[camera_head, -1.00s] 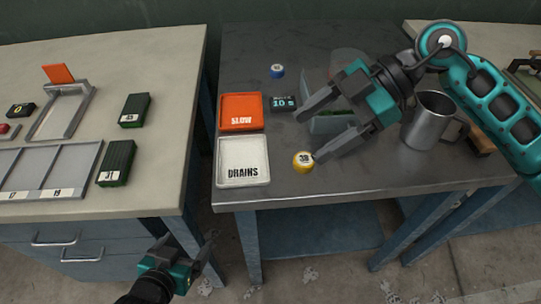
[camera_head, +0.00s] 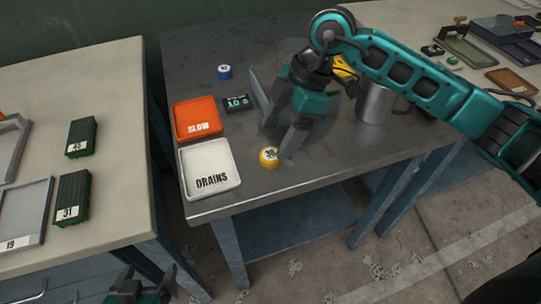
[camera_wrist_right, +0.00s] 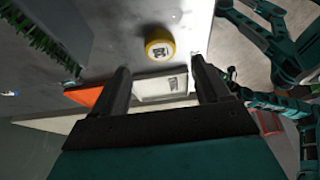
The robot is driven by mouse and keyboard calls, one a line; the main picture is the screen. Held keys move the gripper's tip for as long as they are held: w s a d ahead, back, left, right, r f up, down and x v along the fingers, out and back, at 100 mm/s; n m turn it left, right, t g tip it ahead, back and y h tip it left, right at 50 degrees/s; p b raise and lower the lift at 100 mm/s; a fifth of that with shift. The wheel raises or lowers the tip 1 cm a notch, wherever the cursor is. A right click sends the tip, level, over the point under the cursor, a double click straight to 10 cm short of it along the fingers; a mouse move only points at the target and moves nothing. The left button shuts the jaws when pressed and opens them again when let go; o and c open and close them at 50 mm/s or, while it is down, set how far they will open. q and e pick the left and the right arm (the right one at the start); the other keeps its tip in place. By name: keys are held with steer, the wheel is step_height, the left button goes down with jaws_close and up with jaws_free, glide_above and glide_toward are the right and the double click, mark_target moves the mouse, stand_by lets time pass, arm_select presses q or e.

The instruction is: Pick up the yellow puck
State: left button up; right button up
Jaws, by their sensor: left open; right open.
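The yellow puck (camera_head: 269,158) with a dark number on its top lies on the dark table, right of the white DRAINS tray (camera_head: 210,168). My right gripper (camera_head: 280,143) is open and empty, pointing down right behind and beside the puck. In the right wrist view the puck (camera_wrist_right: 159,48) shows whole, ahead of the open fingers (camera_wrist_right: 163,78) and roughly centred between them. I cannot tell whether a fingertip touches it. My left gripper (camera_head: 146,280) is open and low at the bottom edge, in front of the tables.
An orange SLOW tray (camera_head: 198,119), a small timer (camera_head: 236,103) and a blue puck (camera_head: 224,71) are on the same table. A metal mug (camera_head: 376,103) stands right of my right gripper. The table's front strip is clear.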

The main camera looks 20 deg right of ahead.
mark_target(270, 154)
steer(key=x, duration=0.5)
steer(key=shift+d+f, duration=0.1)
steer(key=shift+d, duration=0.1)
steer(key=c, duration=1.1)
